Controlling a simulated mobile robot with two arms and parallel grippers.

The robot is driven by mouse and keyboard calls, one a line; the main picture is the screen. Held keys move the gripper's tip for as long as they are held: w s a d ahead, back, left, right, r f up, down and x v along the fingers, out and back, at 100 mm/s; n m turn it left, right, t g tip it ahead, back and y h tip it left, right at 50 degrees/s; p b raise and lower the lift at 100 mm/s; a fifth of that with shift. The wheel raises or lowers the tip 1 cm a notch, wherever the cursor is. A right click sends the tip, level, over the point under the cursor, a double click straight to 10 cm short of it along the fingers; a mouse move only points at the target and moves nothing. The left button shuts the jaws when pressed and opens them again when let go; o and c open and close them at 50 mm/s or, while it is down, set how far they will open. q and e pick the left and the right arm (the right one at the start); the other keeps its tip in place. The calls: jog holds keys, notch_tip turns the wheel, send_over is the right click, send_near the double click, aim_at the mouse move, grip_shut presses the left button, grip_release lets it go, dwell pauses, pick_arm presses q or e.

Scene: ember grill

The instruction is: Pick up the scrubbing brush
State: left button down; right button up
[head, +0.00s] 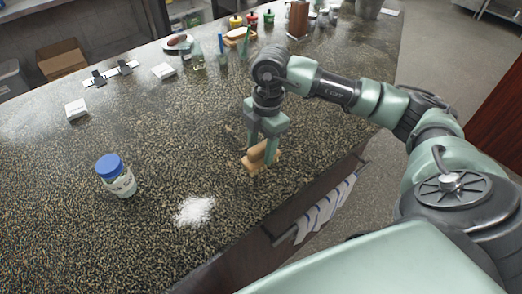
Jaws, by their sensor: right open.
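The scrubbing brush (250,164) looks like the small tan wooden piece on the dark speckled counter, near its front edge. My right gripper (262,148) points down over it, with its fingers open and their tips close to the brush's upper part. The fingers hide some of the brush, and I cannot tell whether they touch it. My left gripper is not in view.
A jar with a blue lid (116,176) and a white powder pile (195,210) are on the counter (150,235) to the left. Striped towels (325,208) hang from a rail below the front edge. Small bottles and a wooden block (298,18) stand at the back.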

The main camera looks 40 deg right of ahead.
jog(key=c, duration=0.9)
grip_shut()
jog(key=shift+r, duration=0.15)
